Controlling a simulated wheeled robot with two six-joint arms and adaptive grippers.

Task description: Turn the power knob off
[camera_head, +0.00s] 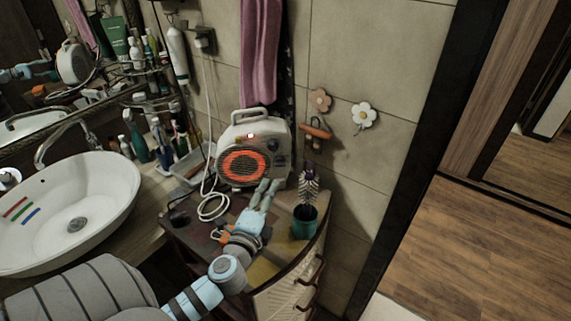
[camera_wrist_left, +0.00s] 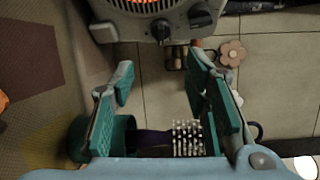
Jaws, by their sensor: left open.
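A white and grey fan heater (camera_head: 268,127) with a glowing orange round grille and a lit red light stands on the cabinet against the tiled wall. In the left wrist view, two dark knobs sit on the heater front: one knob (camera_wrist_left: 161,30) sits near the middle, the other (camera_wrist_left: 200,15) to its right. I cannot tell which is the power knob. My left gripper (camera_head: 269,184) is just in front of the heater's lower right front. In the wrist view my left gripper (camera_wrist_left: 163,72) is open and empty, its fingers apart below the knobs. My right gripper is not in view.
A green cup (camera_head: 304,226) with a brush (camera_head: 309,186) stands right of my left gripper. A white cable (camera_head: 212,205) lies coiled left of the heater. A basin (camera_head: 75,205) is at left, and a purple towel (camera_head: 259,55) hangs behind the heater.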

